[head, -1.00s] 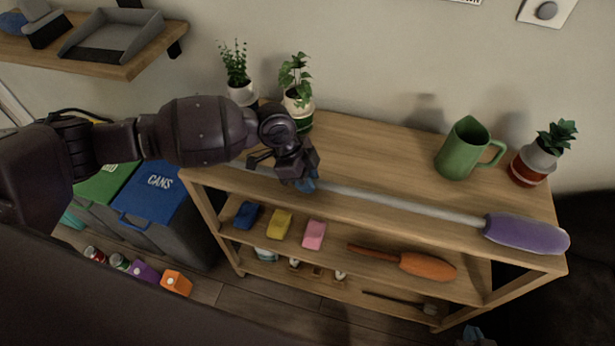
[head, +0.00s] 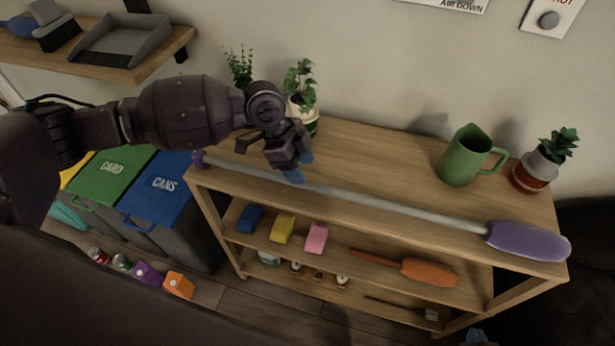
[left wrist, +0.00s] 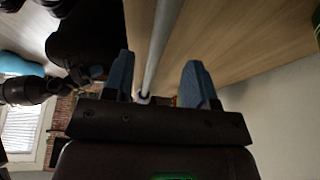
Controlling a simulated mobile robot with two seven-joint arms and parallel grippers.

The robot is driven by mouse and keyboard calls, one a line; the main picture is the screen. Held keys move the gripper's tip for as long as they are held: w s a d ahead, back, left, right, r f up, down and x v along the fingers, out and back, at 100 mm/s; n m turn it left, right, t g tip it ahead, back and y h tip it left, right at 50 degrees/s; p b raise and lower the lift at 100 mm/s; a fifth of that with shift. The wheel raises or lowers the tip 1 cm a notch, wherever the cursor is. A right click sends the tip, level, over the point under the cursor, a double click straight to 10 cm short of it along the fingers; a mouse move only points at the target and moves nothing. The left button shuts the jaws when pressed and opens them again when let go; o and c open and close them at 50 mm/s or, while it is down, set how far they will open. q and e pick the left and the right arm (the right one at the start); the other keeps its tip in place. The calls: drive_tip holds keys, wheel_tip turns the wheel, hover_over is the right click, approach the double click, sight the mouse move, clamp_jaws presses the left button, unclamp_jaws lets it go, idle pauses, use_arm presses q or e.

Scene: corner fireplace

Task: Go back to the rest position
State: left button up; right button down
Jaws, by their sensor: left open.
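My left gripper (head: 298,167) is over the shelf top, just above and behind the pole of a duster. In the left wrist view its two blue fingers (left wrist: 160,82) are apart, with the pole (left wrist: 163,40) seen between them and nothing held. The duster (head: 400,213) lies along the front of the shelf top, its purple head at the right and a purple end at the left. A bluish tip of my right gripper (head: 475,336) shows at the bottom edge of the head view. Whether it is open cannot be seen.
The wooden shelf (head: 375,160) bears potted plants, a green mug (head: 467,155) and a red-potted plant (head: 540,165). Sponges and an orange brush (head: 430,271) lie on its lower level. Bins (head: 160,185) stand left; a wall shelf (head: 150,52) holds a dustpan.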

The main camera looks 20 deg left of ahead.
use_arm(q)
drive_tip(key=shift+v, duration=2.25)
drive_tip(key=s+d+f+n+t, duration=0.1)
drive_tip(key=s+d+f+n, duration=0.15)
drive_tip(key=s, duration=0.35)
drive_tip(key=s+d+f+n+t, duration=0.1)
drive_tip(key=s+d+f+n, duration=0.1)
drive_tip(key=s+d+f, duration=0.3)
drive_tip(key=s+a+f+n+t+y, duration=0.1)
drive_tip(key=s+a+n+y, duration=0.5)
drive_tip(key=s+a+n, duration=0.9)
drive_tip(key=w+a+f+m+t, duration=0.1)
drive_tip(key=w+f+t, duration=0.1)
drive_tip(key=f+t, duration=0.2)
drive_tip(key=w+a+f+m+t+h, duration=0.1)
drive_tip(key=w+f+t, duration=0.2)
drive_tip(key=f, duration=0.3)
drive_tip(key=shift+a+f+t, duration=0.25)
drive_tip(key=shift+t, duration=0.35)
drive_tip(key=shift+m, duration=0.25)
